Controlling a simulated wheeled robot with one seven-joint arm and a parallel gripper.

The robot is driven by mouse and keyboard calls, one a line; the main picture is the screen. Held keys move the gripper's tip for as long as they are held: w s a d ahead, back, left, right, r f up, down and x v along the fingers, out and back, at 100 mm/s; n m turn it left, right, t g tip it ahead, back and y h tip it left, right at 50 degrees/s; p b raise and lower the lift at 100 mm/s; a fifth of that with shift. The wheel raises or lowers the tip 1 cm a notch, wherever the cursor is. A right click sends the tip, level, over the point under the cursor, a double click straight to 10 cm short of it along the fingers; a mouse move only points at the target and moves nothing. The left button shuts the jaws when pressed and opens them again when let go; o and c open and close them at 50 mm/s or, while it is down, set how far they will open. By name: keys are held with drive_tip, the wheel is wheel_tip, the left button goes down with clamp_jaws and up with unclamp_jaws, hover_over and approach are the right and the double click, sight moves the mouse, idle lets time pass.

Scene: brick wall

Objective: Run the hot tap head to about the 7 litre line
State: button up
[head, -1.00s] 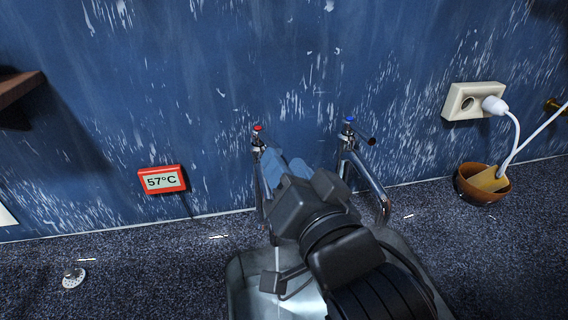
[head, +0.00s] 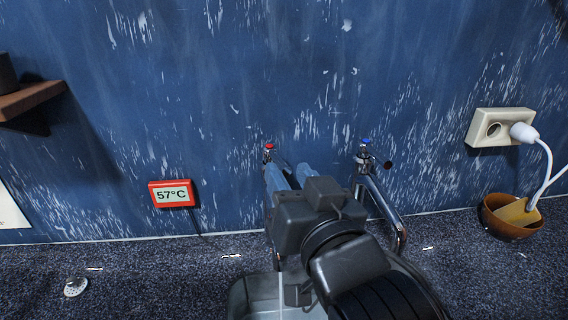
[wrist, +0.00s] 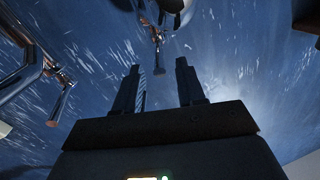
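The hot tap with a red-topped head (head: 269,146) stands against the blue wall. It also shows at the top of the wrist view (wrist: 158,38). My gripper (head: 288,170) is just in front of and below this head. In the wrist view my gripper (wrist: 159,66) is open, its fingers apart with nothing between them. Whether a finger touches the tap I cannot tell. A clear basin (head: 246,298) stands below, partly hidden by my arm. A thin pale vertical streak shows in it, perhaps water. No litre lines or water level can be made out.
The cold tap with a blue-topped head (head: 365,141) stands close to the right. A red display (head: 171,194) reads 57°C. A socket with a white plug (head: 500,127) and a brown bowl (head: 512,229) are at right. A wooden shelf (head: 30,100) juts out at left.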

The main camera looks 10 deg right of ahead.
drive_tip(key=shift+x, duration=1.6)
clamp_jaws()
